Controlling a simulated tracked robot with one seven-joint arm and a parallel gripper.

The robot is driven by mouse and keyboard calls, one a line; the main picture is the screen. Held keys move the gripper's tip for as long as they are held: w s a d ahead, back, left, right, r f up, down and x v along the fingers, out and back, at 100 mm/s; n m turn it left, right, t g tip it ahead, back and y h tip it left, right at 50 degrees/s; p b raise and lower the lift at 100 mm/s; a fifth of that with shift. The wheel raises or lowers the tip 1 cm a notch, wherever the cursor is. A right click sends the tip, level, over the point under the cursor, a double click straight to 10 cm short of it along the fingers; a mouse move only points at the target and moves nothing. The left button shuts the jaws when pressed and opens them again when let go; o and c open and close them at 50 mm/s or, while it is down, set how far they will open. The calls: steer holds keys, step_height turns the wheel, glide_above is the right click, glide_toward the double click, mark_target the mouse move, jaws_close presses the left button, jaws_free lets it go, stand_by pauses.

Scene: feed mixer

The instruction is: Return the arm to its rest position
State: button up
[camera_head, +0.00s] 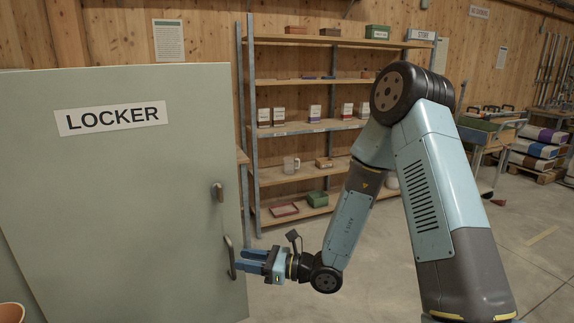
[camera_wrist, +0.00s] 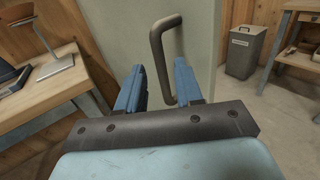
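The locker door (camera_head: 120,200) is a large pale green panel with a LOCKER sign, filling the left of the head view. It has a dark bar handle (camera_head: 231,258) low near its right edge, and a smaller latch or knob (camera_head: 217,191) above. My gripper (camera_head: 243,260) is at the handle, with my arm stretched out and bent down toward it. In the wrist view my gripper (camera_wrist: 159,70) has its two blue fingers apart, and the handle (camera_wrist: 160,58) shows in the gap between them. I cannot tell whether a finger touches it. The door's closure is unclear.
A wooden shelf rack (camera_head: 305,128) with boxes and a jug stands behind my arm. A workbench (camera_head: 490,130) and stacked bags (camera_head: 536,145) are at the right. The wrist view shows a desk (camera_wrist: 45,105) with a lamp and a grey bin (camera_wrist: 246,50).

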mark_target(234, 275)
steer(key=shift+w+a, duration=0.25)
steer(key=shift+a, duration=0.95)
steer(key=shift+w+a, duration=0.25)
steer(key=shift+a, duration=0.9)
